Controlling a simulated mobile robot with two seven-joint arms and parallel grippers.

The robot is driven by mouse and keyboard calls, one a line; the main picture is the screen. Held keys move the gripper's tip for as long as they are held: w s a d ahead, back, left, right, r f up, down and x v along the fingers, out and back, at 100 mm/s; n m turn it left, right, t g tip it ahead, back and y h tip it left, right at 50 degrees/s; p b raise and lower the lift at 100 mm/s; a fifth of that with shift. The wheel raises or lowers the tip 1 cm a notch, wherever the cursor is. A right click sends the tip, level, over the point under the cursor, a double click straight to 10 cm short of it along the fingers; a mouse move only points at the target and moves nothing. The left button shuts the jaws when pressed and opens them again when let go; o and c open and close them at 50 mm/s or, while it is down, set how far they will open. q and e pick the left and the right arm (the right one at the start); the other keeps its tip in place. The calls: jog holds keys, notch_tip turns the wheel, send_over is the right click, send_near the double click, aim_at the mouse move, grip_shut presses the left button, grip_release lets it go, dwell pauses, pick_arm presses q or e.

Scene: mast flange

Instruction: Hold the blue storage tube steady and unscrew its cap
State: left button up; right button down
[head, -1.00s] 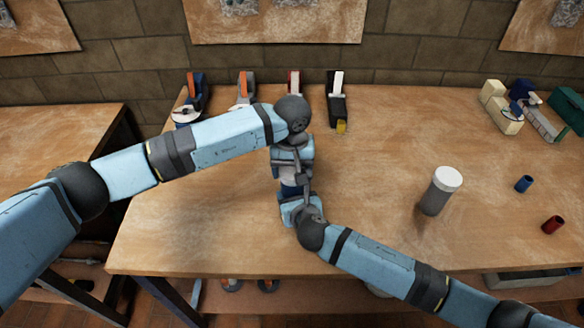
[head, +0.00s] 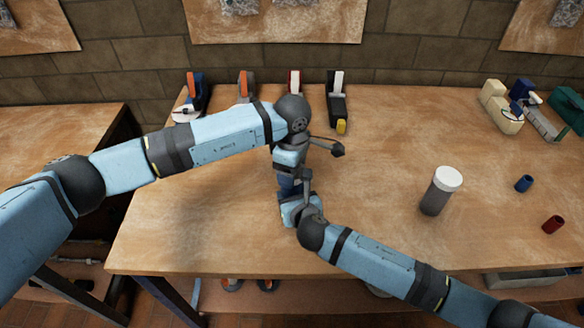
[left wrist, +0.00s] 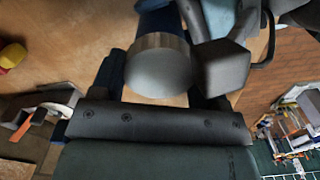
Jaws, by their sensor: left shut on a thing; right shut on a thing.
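The blue storage tube (head: 287,187) stands upright near the middle of the table, mostly covered by my grippers in the head view. In the left wrist view its blue side (left wrist: 156,22) shows beyond the round grey cap (left wrist: 158,70). My left gripper (head: 287,171) comes from above and is shut on the cap, with its dark fingers on either side. My right gripper (head: 296,191) is lower, shut on the tube's body from the near side. Whether there is a gap between cap and tube cannot be seen.
A grey jar with a white lid (head: 439,191) stands to the right. Beyond it are a small blue cylinder (head: 523,183) and a dark red one (head: 552,224). Tape dispensers, one black (head: 337,103), line the back edge.

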pick_arm(q)
jog(key=o, duration=1)
jog(key=shift+r, duration=2.35)
jog(key=shift+c, duration=0.4)
jog(key=m, duration=0.2)
jog(key=r+m, duration=0.1)
jog(key=m, duration=0.1)
jog(key=shift+w+r, duration=0.1)
jog(key=shift+r, duration=0.2)
jog(key=m, duration=0.1)
jog(key=r+m, duration=0.1)
jog(key=m, duration=0.2)
jog(key=shift+r+m, duration=0.25)
jog(key=shift+m, duration=0.15)
jog(key=shift+f, duration=3.9)
jog(key=shift+c, duration=0.4)
